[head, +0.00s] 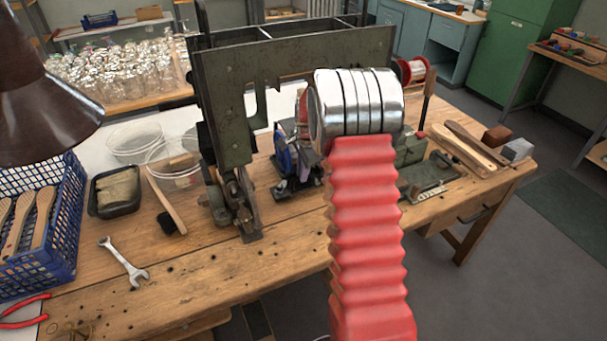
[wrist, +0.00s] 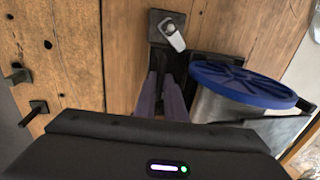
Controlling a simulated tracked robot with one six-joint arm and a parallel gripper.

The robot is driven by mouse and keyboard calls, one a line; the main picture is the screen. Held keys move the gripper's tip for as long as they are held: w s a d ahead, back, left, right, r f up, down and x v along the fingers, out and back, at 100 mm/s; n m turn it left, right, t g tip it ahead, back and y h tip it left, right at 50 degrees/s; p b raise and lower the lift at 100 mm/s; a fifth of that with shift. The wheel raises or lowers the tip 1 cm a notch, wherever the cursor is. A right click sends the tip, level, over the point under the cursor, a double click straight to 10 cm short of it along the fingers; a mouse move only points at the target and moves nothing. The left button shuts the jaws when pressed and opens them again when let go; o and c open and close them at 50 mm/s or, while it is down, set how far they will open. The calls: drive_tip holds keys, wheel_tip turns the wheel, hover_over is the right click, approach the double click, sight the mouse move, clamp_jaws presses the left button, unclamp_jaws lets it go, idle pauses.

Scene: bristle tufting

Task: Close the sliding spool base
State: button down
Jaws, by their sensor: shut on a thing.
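A spool with a blue ribbed flange (wrist: 243,82) stands to the right of my gripper in the wrist view. My gripper (wrist: 164,82) points down at the base. Its two purple-grey fingers are close together, shut on a narrow dark part of the base. The exact contact is hard to see.
A tall green metal frame (head: 228,120) stands left of the spool. The wooden bench (head: 190,265) also carries a wrench (head: 123,260), a black tray (head: 114,190), a blue crate (head: 68,240) and wooden brush handles (head: 460,150). The bench front is mostly clear.

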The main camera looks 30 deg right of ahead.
drive_tip(key=shift+w+r, duration=0.1)
drive_tip(key=shift+w, duration=0.2)
drive_tip(key=c, duration=1.8)
unclamp_jaws()
